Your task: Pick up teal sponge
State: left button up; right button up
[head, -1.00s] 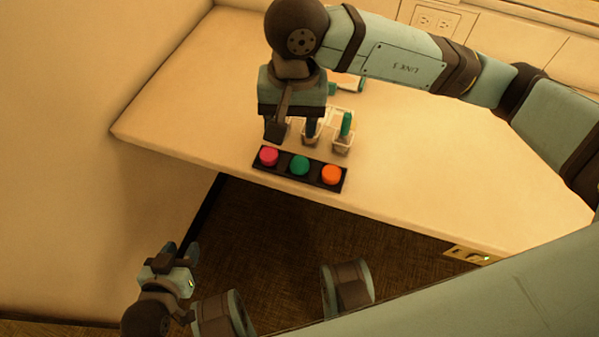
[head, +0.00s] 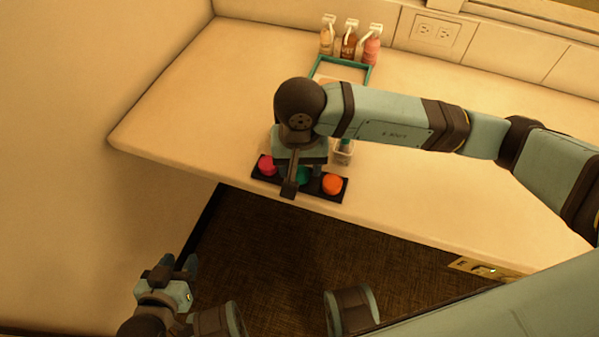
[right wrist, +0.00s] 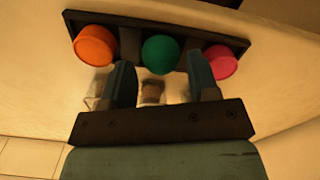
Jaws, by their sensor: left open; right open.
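The teal sponge (head: 304,177) is a round piece in the middle of a black tray (head: 325,194), between a pink and an orange round piece. In the head view my right gripper partly covers it. In the right wrist view the teal sponge (right wrist: 160,54) shows whole. My right gripper (right wrist: 161,70) is open, with a finger to either side of the sponge's line and nothing between them. In the head view my right gripper (head: 300,172) is over the tray's middle. My left gripper (head: 180,262) is open and empty, low at the left, away from the table.
The orange piece (head: 332,184) and pink piece (head: 267,166) sit close on either side. A small clear cup (head: 343,156) stands just behind the tray. Several pump bottles (head: 348,42) and a teal-rimmed tray (head: 341,62) are at the back. The table's right side is clear.

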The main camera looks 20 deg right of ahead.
aim_at(300, 171)
jog(key=shift+f, duration=0.95)
jog(key=shift+c, duration=0.2)
jog(key=c, duration=0.6)
jog(key=shift+c, duration=0.2)
notch_tip(300, 171, up, 20)
jog(key=p, duration=0.2)
